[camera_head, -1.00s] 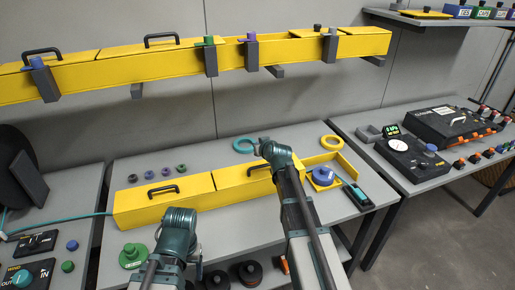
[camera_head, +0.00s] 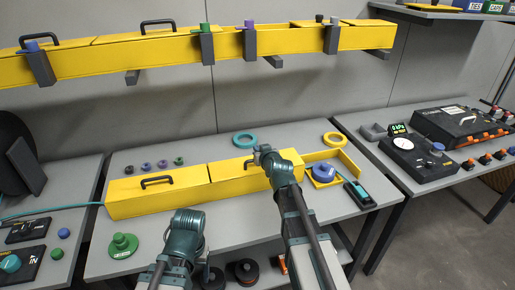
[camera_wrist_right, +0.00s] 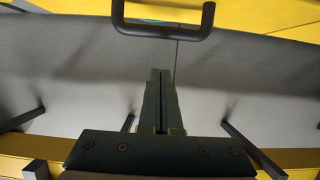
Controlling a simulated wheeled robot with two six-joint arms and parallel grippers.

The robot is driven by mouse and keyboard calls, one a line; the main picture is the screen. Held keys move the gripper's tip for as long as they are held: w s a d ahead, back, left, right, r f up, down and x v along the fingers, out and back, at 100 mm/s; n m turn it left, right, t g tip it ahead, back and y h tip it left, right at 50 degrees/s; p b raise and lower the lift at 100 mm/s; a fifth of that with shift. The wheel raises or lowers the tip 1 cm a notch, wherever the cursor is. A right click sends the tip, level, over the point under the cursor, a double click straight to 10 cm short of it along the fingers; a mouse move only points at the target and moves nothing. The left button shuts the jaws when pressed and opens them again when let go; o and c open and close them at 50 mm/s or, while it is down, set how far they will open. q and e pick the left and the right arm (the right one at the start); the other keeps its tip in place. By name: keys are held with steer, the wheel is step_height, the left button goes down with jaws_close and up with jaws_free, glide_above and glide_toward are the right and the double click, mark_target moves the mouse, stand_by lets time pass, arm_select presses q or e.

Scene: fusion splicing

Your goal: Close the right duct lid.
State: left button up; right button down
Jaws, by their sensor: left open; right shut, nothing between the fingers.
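The long yellow duct (camera_head: 150,204) lies on the middle table. Its left section has a flat lid with a dark handle (camera_head: 157,182). The right section's lid (camera_head: 228,171) looks flat along its left part, but my right arm covers its right end, so I cannot tell its exact angle. My right gripper (camera_head: 262,154) is shut and empty, in front of that right end in the head view. In the right wrist view its closed fingers (camera_wrist_right: 160,88) point toward a dark handle (camera_wrist_right: 163,28) and stay apart from it. My left gripper (camera_head: 187,220) is low in front of the duct; its fingers are hidden.
A teal ring (camera_head: 245,140) and a yellow ring (camera_head: 334,139) lie behind the duct. A blue item (camera_head: 323,172) and a dark teal tool (camera_head: 357,194) sit to the right. A green knob (camera_head: 123,244) stands front left. Another yellow duct (camera_head: 130,58) runs along the wall above.

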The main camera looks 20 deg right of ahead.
mark_target(258, 170)
steer(key=shift+s+d+f+b, duration=0.1)
steer(key=shift+s+f+b, duration=0.55)
steer(key=shift+f+b, duration=0.6)
steer(key=shift+s+a+f+b, duration=0.1)
steer(key=shift+s+f+b, duration=0.6)
steer(key=shift+f+b, duration=0.6)
steer(key=shift+s+d+f+b, duration=0.1)
steer(key=shift+s+f+b, duration=0.55)
steer(key=shift+f+b, duration=0.6)
steer(key=shift+s+f, duration=0.1)
steer(key=shift+f, duration=0.15)
steer(key=shift+s, duration=0.1)
